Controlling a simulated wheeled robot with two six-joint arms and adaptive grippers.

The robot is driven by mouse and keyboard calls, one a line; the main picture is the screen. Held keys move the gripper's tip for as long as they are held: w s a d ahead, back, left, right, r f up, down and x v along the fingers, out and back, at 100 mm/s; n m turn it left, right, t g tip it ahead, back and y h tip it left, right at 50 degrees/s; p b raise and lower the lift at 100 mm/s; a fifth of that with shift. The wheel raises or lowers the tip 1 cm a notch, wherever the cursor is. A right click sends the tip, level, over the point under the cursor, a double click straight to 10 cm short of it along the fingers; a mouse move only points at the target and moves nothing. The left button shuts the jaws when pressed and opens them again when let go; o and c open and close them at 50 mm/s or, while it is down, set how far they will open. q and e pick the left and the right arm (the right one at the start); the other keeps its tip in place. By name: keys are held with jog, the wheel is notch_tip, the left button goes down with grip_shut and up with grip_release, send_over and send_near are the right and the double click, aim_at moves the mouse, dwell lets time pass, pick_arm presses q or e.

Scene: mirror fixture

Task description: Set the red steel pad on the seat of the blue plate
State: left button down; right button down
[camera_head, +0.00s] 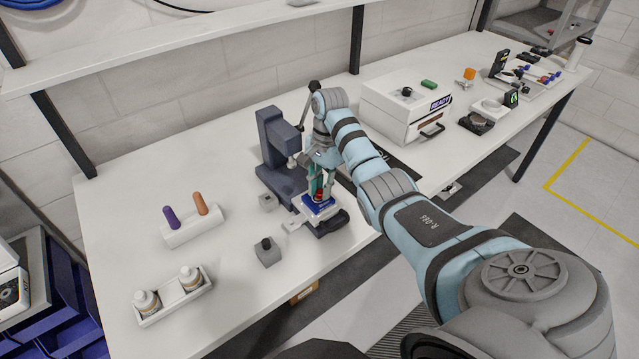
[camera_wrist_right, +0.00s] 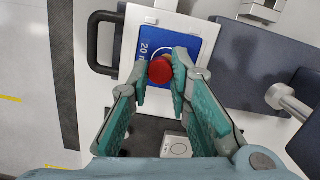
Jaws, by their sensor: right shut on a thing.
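The red steel pad (camera_wrist_right: 160,70) is a small round red piece between the fingertips of my right gripper (camera_wrist_right: 161,78) in the wrist view. The gripper is shut on it. It points down at the blue plate (camera_wrist_right: 150,38), which has white marks reading "20" and lies in a white surround. In the head view my right gripper (camera_head: 318,186) is right over the blue plate (camera_head: 316,208), next to the dark press. The pad covers part of the plate, and I cannot tell whether they touch. My left gripper is not in view.
The dark grey press (camera_head: 272,145) stands close behind and left of the gripper. A grey block with a black knob (camera_head: 268,252) is to the front left. A white box marked READY (camera_head: 400,105) stands to the right. The table's left part has free room.

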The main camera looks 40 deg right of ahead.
jog(key=shift+w+a+f, duration=0.1)
jog(key=shift+w+a, duration=0.05)
jog(key=shift+w, duration=0.05)
dwell(0.4)
jog(key=shift+w, duration=0.1)
jog(key=shift+f+b, duration=0.4)
jog(key=shift+b, duration=0.1)
dwell(0.5)
jog(key=c, duration=1.4)
grip_release()
